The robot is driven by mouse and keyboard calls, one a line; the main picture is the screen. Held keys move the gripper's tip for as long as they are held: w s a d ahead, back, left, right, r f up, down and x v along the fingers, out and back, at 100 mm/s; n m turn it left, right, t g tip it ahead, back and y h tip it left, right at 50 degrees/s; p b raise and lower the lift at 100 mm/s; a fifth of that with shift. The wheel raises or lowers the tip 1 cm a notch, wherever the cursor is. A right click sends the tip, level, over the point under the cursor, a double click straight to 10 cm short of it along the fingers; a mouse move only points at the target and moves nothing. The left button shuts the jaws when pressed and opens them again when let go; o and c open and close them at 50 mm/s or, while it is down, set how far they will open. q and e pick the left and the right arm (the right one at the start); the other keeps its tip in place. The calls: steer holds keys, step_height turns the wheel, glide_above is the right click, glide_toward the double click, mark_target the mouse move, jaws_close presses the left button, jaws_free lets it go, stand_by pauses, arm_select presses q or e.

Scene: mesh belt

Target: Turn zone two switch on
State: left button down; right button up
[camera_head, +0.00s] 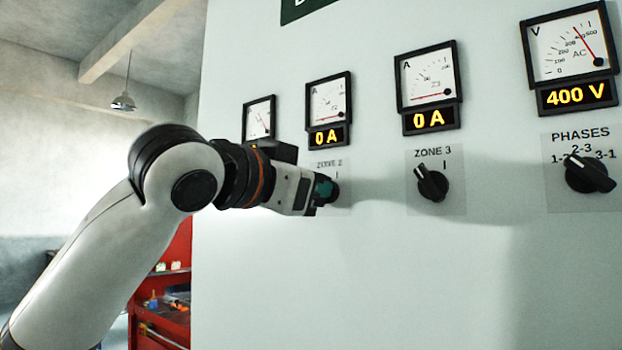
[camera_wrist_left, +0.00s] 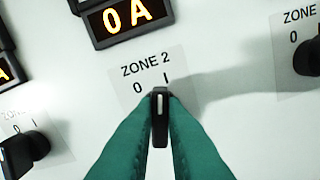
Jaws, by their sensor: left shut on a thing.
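The zone 2 switch (camera_wrist_left: 160,118) is a black knob with a white line, below the "ZONE 2" label in the left wrist view. Its pointer stands upright in that picture, its tip between the 0 and I marks and nearer to the I. My left gripper (camera_wrist_left: 159,130) has teal fingers on both sides of the knob, shut on it. In the head view, my left gripper (camera_head: 326,190) reaches the panel at zone 2 and hides the knob. The zone 2 display (camera_head: 328,136) reads 0 A. My right gripper is not in view.
The zone 3 switch (camera_head: 432,184) is to the right, pointing up-left, under a 0 A display (camera_head: 430,119). Further right are the phases knob (camera_head: 588,175) and a 400 V display (camera_head: 577,95). A red tool cabinet (camera_head: 165,315) stands behind, left of the panel.

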arm_select(q)
steer(key=shift+m+p, duration=0.3)
steer(key=shift+m, duration=0.7)
steer(key=c, duration=1.5)
jaws_free()
steer(key=shift+s, duration=0.1)
steer(key=b+v, duration=0.6)
steer(key=v, duration=0.6)
